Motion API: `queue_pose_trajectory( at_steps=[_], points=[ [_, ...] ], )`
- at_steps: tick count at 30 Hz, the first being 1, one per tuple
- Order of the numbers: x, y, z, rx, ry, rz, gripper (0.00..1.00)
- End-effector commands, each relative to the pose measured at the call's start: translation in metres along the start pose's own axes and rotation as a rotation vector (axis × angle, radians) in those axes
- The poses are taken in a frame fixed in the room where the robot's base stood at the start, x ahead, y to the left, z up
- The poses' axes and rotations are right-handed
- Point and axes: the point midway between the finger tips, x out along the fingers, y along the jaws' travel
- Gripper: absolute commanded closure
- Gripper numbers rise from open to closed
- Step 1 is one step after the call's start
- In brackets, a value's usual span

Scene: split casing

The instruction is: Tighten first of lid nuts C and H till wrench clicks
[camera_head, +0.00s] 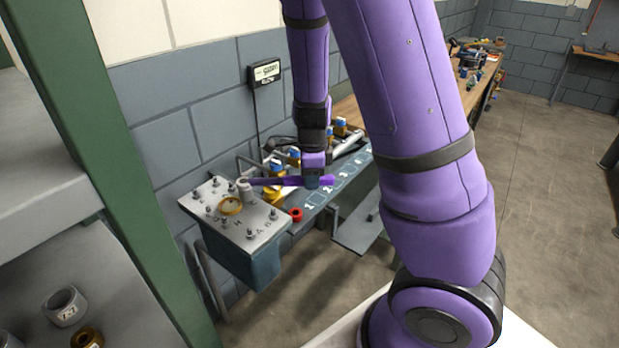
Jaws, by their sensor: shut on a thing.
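The grey lid (219,222) lies on top of the blue-grey casing (262,268) at the left end of the bench. Several studs with nuts and small letters ring a brass-coloured round part on it. A letter that looks like H shows near the front middle; I cannot make out C. My gripper (314,176) is shut on the wrench (283,182), right of the lid. The wrench lies about level, and its grey head (244,188) is at the lid's back right edge, over or on a stud there. The nut under the head is hidden.
A red ring (296,215) sits on the bench right of the lid, beside numbered squares (340,183). Yellow and blue parts stand behind the wrench. A green post (120,170) and a shelf with loose rings (64,306) stand at the left. My arm covers the right middle.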

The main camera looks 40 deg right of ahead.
Motion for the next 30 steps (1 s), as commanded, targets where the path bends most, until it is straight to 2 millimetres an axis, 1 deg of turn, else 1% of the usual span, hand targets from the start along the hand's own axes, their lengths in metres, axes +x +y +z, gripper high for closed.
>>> queue_pose_trajectory(
  at_steps=[8,24,30],
  points=[
    [-0.002,-0.001,0.000,-0.006,0.000,0.000,1.00],
    [-0.038,-0.001,0.001,-0.008,-0.002,-0.001,1.00],
    [-0.048,-0.001,0.001,-0.006,-0.001,0.000,1.00]
  ],
)
